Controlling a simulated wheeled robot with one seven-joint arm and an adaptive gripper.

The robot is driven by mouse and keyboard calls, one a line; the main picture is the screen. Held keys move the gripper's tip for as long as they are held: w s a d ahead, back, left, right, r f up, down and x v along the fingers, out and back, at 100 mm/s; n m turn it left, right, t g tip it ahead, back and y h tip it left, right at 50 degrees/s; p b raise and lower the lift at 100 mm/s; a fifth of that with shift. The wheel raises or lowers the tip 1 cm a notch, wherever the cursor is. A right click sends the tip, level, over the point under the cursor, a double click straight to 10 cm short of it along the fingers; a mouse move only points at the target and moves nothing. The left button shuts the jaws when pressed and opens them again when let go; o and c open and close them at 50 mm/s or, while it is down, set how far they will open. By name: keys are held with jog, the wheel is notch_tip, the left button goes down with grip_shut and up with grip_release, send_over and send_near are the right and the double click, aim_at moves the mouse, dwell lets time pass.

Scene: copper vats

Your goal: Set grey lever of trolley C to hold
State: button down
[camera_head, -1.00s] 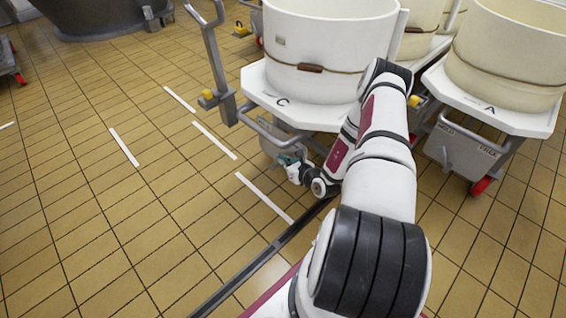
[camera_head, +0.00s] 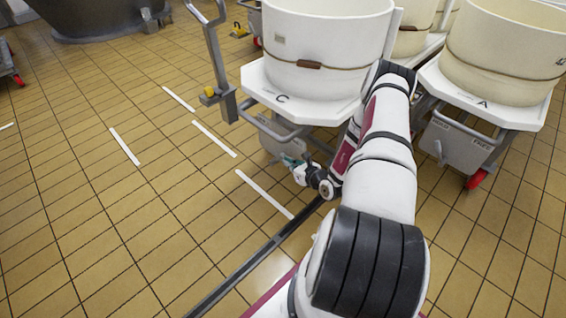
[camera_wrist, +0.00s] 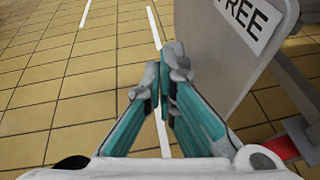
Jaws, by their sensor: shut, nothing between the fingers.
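Trolley C (camera_head: 258,84) has a white deck marked C, with a cream tub on it. Its grey panel (camera_head: 272,140) hangs below the deck's front edge, partly behind my arm. In the wrist view a grey plate (camera_wrist: 225,75) with a FREE label (camera_wrist: 250,20) stands close on the right. My gripper (camera_head: 290,161) is low, just in front of the panel. In the wrist view its teal fingers (camera_wrist: 163,85) are shut and empty, left of the plate. I cannot make out the grey lever in either view.
Trolley A (camera_head: 530,118) stands close on the right, with its own HOLD and FREE panel (camera_head: 455,146) and a red wheel (camera_head: 477,180). A grey upright handle (camera_head: 215,55) rises left of trolley C. The tiled floor (camera_head: 80,200) on the left is open.

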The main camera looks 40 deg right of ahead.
jog(key=s+r+p, duration=0.3)
jog(key=s+r, duration=0.2)
jog(key=s, duration=0.2)
jog(key=shift+s+a, duration=0.15)
jog(key=shift+a, duration=0.2)
